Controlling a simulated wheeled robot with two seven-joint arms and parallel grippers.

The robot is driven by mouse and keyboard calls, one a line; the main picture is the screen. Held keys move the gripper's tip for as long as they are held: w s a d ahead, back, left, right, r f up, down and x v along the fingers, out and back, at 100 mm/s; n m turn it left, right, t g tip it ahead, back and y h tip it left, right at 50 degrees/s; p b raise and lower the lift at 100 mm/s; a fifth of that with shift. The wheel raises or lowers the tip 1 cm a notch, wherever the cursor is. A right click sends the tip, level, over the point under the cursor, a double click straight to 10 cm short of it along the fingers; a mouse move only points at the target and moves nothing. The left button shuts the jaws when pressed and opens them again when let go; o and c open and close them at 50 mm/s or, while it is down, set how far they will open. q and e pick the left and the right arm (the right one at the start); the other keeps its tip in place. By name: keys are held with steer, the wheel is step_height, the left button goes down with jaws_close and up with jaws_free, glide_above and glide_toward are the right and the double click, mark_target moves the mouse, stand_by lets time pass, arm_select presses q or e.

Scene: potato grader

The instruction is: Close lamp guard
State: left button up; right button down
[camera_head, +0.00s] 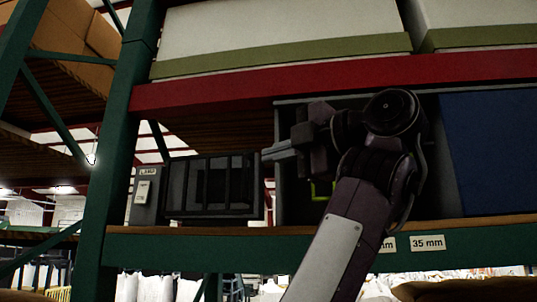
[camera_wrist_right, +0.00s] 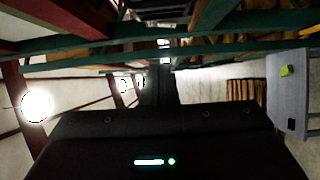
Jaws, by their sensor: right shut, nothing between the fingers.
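A dark lamp guard (camera_head: 212,187) with upright bars stands on the shelf in the head view, left of my arm. A grey box (camera_head: 146,194) with a "LAMP" label and a pale switch-like plate adjoins its left side. My right gripper (camera_head: 268,154) is shut and empty, pointing left near the guard's upper right corner. I cannot tell whether the fingertips touch the guard. The lamp behind the bars cannot be made out. The wrist view shows mostly the dark gripper body, not the guard clearly. My left gripper is in neither view.
A grey-walled compartment (camera_head: 293,196) lies behind my right arm, with a yellow-green item (camera_head: 321,190) partly hidden. A blue panel (camera_head: 490,150) stands at the right. A red beam (camera_head: 330,85) crosses above; a green post (camera_head: 112,150) stands left. The wooden shelf edge (camera_head: 200,230) runs below.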

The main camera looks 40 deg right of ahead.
arm_select(q)
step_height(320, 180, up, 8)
steer(key=p, duration=0.7)
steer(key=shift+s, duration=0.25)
arm_select(e)
steer(key=w+d, duration=0.2)
steer(key=w, duration=0.9)
steer(key=shift+f, duration=0.2)
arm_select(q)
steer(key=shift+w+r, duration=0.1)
arm_select(e)
steer(key=shift+w, duration=0.1)
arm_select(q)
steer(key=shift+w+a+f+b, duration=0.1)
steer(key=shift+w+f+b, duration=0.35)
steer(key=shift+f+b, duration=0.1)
arm_select(e)
steer(key=shift+w+d+r, duration=0.1)
steer(key=shift+w+d, duration=0.1)
steer(key=shift+d, duration=0.5)
steer(key=shift+w+d, duration=0.2)
steer(key=shift+d, duration=0.5)
